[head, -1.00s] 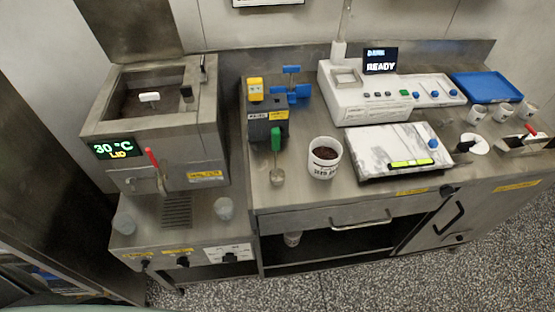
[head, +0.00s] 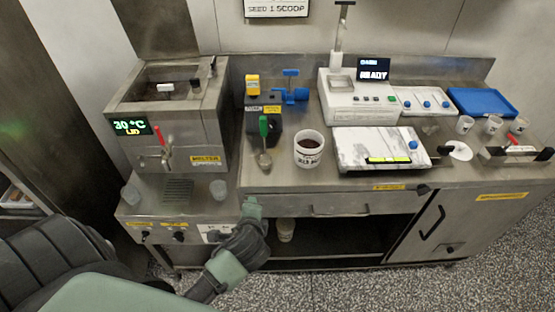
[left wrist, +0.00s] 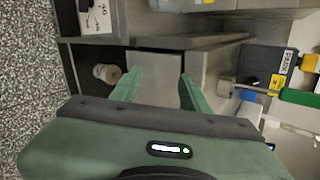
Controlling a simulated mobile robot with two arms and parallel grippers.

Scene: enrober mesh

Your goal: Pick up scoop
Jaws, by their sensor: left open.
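The scoop has a green handle (head: 263,126) and a small metal bowl (head: 264,161). It is propped upright against a dark block on the counter, left of a white cup of dark seed (head: 309,150). In the left wrist view its green handle (left wrist: 300,97) shows at the right edge. My left gripper (head: 252,206) is at the counter's front edge, in front of and below the scoop, apart from it. In the left wrist view my left gripper (left wrist: 160,88) is open with nothing between its green fingers. My right gripper is not in view.
A marble slab (head: 378,148) lies right of the seed cup. A white machine (head: 355,100) and blue tray (head: 482,101) are behind. An open shelf is below the counter.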

